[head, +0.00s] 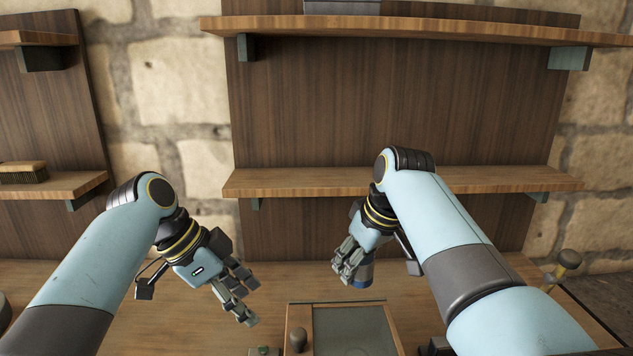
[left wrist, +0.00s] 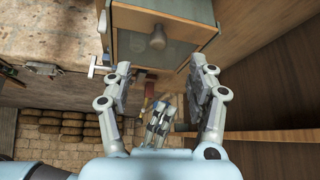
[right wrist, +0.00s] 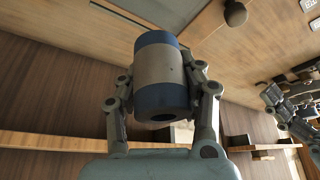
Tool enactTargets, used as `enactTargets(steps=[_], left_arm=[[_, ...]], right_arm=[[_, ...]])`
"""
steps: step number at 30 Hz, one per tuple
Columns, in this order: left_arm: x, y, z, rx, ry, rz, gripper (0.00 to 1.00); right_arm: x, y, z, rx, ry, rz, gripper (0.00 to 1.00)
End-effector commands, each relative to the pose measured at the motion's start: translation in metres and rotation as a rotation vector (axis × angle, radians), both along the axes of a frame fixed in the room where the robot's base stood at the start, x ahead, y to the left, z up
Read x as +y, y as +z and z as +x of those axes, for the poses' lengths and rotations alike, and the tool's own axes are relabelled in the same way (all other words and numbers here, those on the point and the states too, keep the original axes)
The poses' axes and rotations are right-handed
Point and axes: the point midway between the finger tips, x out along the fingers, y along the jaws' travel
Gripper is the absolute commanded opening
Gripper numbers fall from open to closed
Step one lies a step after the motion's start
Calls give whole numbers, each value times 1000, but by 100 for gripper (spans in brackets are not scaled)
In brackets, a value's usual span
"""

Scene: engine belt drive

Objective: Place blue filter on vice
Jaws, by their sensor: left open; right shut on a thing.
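The blue filter is a cylinder with blue ends and a pale grey band. It fills the middle of the right wrist view (right wrist: 158,68), between the fingers of my right gripper (head: 348,262), which is shut on it. In the head view only a small blue part of the filter (head: 361,275) shows below the fingers, above the workbench. My left gripper (head: 240,300) is open and empty over the bench, left of the right one. Its spread fingers show in the left wrist view (left wrist: 160,75). I cannot make out the vice with certainty in any view.
A wooden box with a dark panel (head: 350,330) and a round knob (head: 298,341) stands at the bottom middle of the head view. A shelf (head: 300,182) runs behind the grippers. A brush (head: 22,172) lies on the left shelf. Bare bench (head: 190,325) lies left of the box.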

Motion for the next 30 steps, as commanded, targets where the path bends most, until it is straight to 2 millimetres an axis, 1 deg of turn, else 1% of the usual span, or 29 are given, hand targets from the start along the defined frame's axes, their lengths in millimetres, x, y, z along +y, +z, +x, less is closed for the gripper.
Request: enactTargets(steps=[1, 7, 10, 12, 15, 19, 23, 30], left_arm=[[-6, -10, 1, 4, -1, -1, 58], [-29, -47, 6, 3, -2, -1, 58], [-39, -70, 10, 0, -2, 0, 58], [-44, -79, 12, -3, -2, 0, 58], [-49, -88, 14, -3, -1, 1, 58], [-53, -94, 15, -2, -1, 1, 58], [-56, -96, 15, -2, -1, 1, 58], [-56, -95, 16, -2, -1, 1, 58]], right_arm=[[0, 0, 0, -1, 0, 1, 0], [0, 0, 0, -1, 0, 1, 0], [0, -15, 0, 0, 0, 0, 0], [0, -26, 0, 0, 0, 0, 0], [0, -38, 0, 1, 0, -1, 0], [0, -46, 0, 0, 0, 0, 0], [0, -49, 0, 0, 0, 0, 0], [0, -48, 0, 0, 0, 0, 0]])
